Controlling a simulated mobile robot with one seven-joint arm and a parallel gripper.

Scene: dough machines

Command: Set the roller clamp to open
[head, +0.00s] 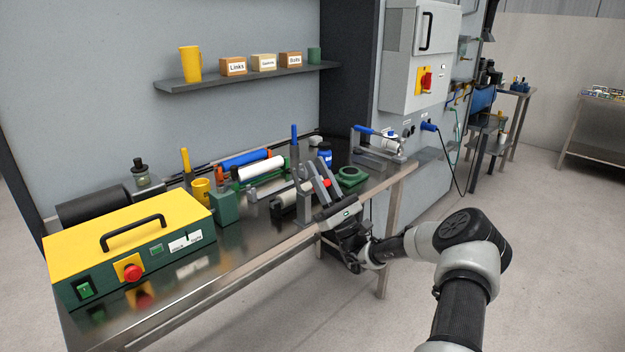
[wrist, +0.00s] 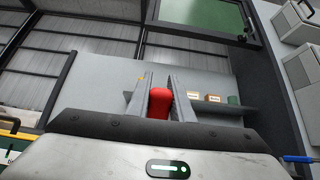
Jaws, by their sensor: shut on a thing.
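My gripper (head: 318,182) is at the front right of the steel table, with its fingers pointing up and left. It is shut on a red handle (head: 327,183), which also shows as a rounded red end between the two fingers in the wrist view (wrist: 160,102). The handle lies beside a pale roller (head: 285,199) in a dark holder. My fingers hide most of the handle and what it joins, so I cannot tell the clamp's position. A blue upright lever (head: 295,135) stands just behind, on a grey post.
A yellow and green machine (head: 130,245) fills the table's left end. A green ring (head: 351,176) and a blue-handled clamp (head: 380,135) are to the right. The front edge is clear.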

